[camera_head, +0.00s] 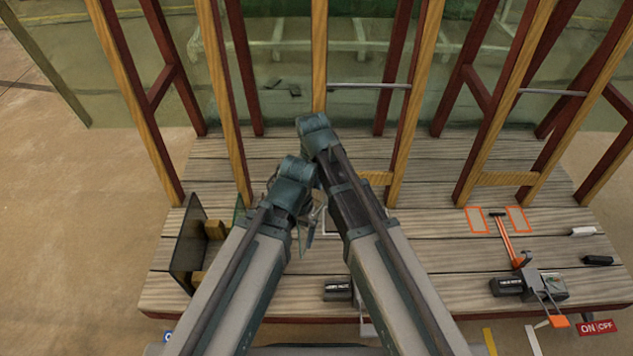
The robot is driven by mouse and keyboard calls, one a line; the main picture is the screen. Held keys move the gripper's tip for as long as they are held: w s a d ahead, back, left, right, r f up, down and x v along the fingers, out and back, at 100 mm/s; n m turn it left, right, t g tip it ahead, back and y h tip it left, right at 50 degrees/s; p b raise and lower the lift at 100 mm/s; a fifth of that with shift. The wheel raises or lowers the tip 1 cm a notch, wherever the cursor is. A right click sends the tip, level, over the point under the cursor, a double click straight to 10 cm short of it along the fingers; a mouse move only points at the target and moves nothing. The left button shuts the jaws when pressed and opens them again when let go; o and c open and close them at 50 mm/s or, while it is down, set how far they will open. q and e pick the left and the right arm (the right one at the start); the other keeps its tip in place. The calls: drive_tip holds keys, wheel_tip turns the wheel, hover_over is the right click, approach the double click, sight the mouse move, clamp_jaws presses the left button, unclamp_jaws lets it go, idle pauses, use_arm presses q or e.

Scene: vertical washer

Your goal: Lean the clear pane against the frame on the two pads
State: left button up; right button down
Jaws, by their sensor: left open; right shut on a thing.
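Two orange-outlined pads (476,220) lie side by side on the right of the plank deck, in front of the wooden frame (413,90). My arms meet at the middle of the deck. My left gripper (306,228) is open, with thin grey fingers showing below its wrist. My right gripper (323,205) is shut, its fingers mostly hidden behind the arms. The clear pane is hard to make out; a thin greenish edge (240,211) shows left of the arms, and pale slivers show between them. The grip itself is hidden.
A dark upright panel (187,245) with yellow blocks stands at the left. An orange-handled tool (504,240) lies by the pads. Black boxes (507,287), a clamp-like device (549,288) and small white and black items lie at the right and front.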

sight(361, 172)
use_arm(q)
drive_tip(key=shift+f, duration=0.45)
use_arm(e)
drive_tip(key=w+d+m+g, duration=0.1)
drive_tip(key=w+d+m, duration=0.2)
drive_tip(key=d+m, duration=0.4)
drive_tip(key=w+d+m+g+h, duration=0.1)
drive_tip(key=w+d+m, duration=0.3)
drive_tip(key=d+m, duration=0.3)
drive_tip(key=shift+w+d+f, duration=0.25)
drive_tip(key=shift+d+f, duration=0.15)
drive_tip(key=shift+d, duration=0.65)
use_arm(q)
drive_tip(key=shift+f, duration=0.1)
use_arm(e)
drive_tip(key=shift+w+f, duration=0.15)
